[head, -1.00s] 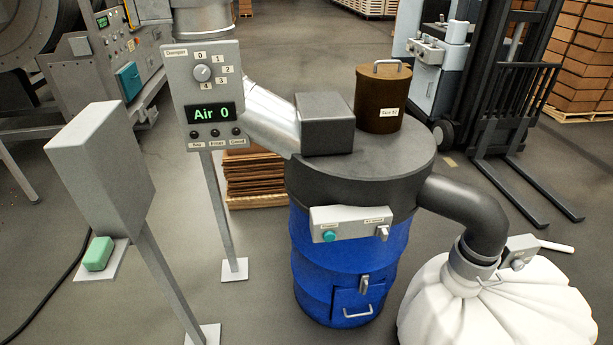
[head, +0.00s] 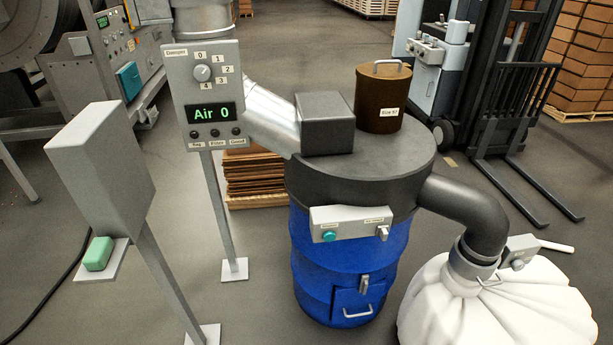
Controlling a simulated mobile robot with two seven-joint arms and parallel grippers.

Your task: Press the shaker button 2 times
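The shaker button is most likely the round teal button (head: 329,236) on the left of a small grey control box (head: 350,224). Its label is too small to read surely. The box is fixed to the front of the blue drum (head: 340,262), below its dark lid. A grey switch (head: 382,232) sits at the box's right end. Nothing touches the button. Neither of my grippers shows in the head view.
A damper panel (head: 205,95) reading "Air 0" stands on a post left of the drum. A grey box on a post (head: 105,170) is nearer left. A white bag (head: 495,310) and dark elbow pipe (head: 470,210) are at right. Floor before the drum is clear.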

